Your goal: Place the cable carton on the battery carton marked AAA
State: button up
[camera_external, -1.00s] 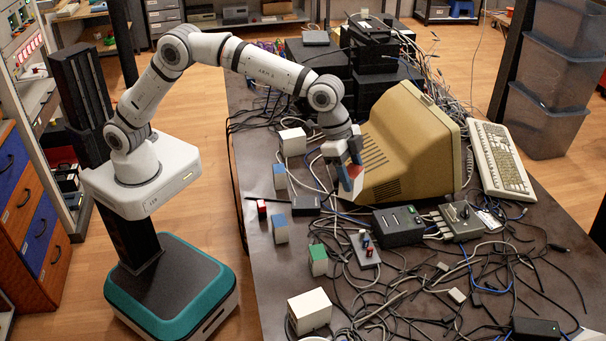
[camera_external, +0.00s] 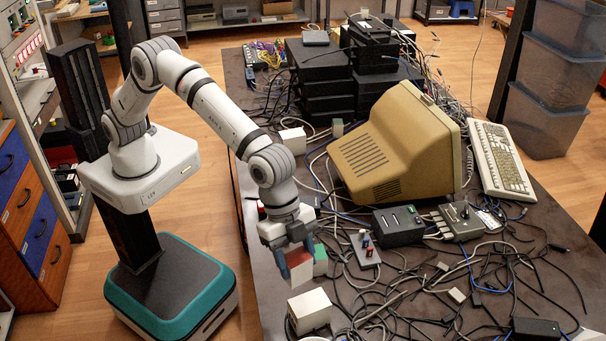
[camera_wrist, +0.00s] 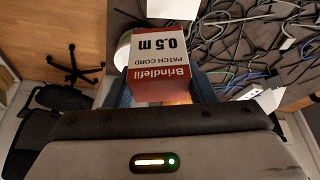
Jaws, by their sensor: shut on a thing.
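My gripper (camera_external: 294,250) is shut on the cable carton (camera_external: 299,267), a small red and white box, and holds it over the near left part of the table. The wrist view shows the cable carton (camera_wrist: 158,62) between the fingers, with "Brindlefil PATCH CORD 0.5 m" upside down on its face. A small green and white carton (camera_external: 320,261) stands just behind and right of it, partly hidden. I cannot read AAA on any carton; my arm hides the spots where blue-topped cartons stood.
A larger cream box (camera_external: 310,312) stands at the near left edge, close to the held carton. A white box (camera_external: 292,140) stands farther back. A beige monitor (camera_external: 395,145), a black device (camera_external: 397,226) and tangled cables crowd the table's middle and right.

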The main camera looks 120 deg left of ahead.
notch_tip(320, 180, down, 10)
jog(key=shift+f+p, duration=0.1)
jog(key=shift+p, duration=0.7)
jog(key=shift+f, duration=0.2)
jog(key=o, duration=1.1)
jog(key=shift+c, duration=0.2)
jog(key=shift+r, duration=0.2)
